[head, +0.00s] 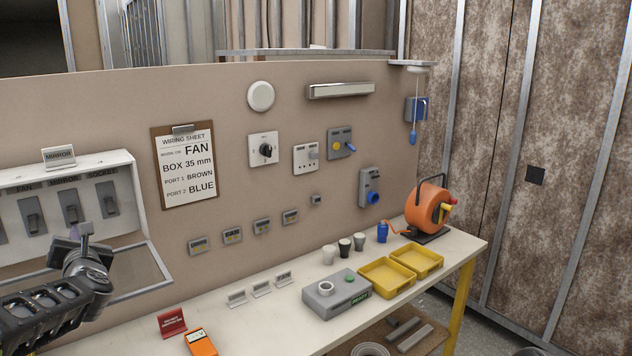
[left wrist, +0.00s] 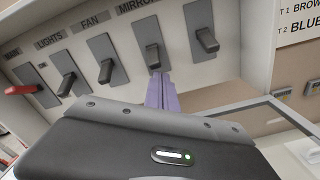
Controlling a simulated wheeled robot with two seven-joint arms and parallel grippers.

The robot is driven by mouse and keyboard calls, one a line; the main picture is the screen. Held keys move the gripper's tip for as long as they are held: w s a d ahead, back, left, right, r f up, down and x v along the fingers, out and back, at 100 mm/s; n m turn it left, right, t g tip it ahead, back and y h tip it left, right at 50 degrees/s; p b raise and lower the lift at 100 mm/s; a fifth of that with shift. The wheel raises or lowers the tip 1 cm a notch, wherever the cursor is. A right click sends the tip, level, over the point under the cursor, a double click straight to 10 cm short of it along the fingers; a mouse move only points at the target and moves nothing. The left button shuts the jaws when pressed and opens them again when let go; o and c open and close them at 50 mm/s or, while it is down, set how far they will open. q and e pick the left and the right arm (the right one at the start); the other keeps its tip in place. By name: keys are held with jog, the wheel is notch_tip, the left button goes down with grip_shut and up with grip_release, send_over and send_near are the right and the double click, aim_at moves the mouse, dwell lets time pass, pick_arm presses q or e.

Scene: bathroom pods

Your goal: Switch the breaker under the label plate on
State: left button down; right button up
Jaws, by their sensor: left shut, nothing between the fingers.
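The breaker panel (head: 95,172) is at the left of the head view. The MIRROR label plate (head: 58,155) stands on its top edge. The mirror breaker (head: 71,208) also shows in the left wrist view (left wrist: 146,38); its dark lever appears to point downward. The fan breaker (head: 31,214) and socket breaker (head: 105,195) flank it, with similar levers. My left gripper (head: 86,230) is shut and empty, its purplish fingertips just below the mirror lever in the left wrist view (left wrist: 160,80). I cannot tell whether they touch it. My right gripper is not in view.
The lights breaker (left wrist: 66,78) and a red-levered breaker (left wrist: 20,89) are farther left. An open frame-like cover (head: 150,262) hangs below the panel. A wiring sheet (head: 187,165) hangs to the right. A red sign (head: 171,322) and orange meter (head: 200,342) lie on the bench.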

pick_arm(q)
jog(key=shift+r, duration=0.15)
jog(key=shift+r+p, duration=0.55)
jog(key=shift+r, duration=0.5)
jog(key=shift+f, duration=0.25)
jog(key=shift+f+b, duration=0.2)
jog(key=shift+b, duration=0.65)
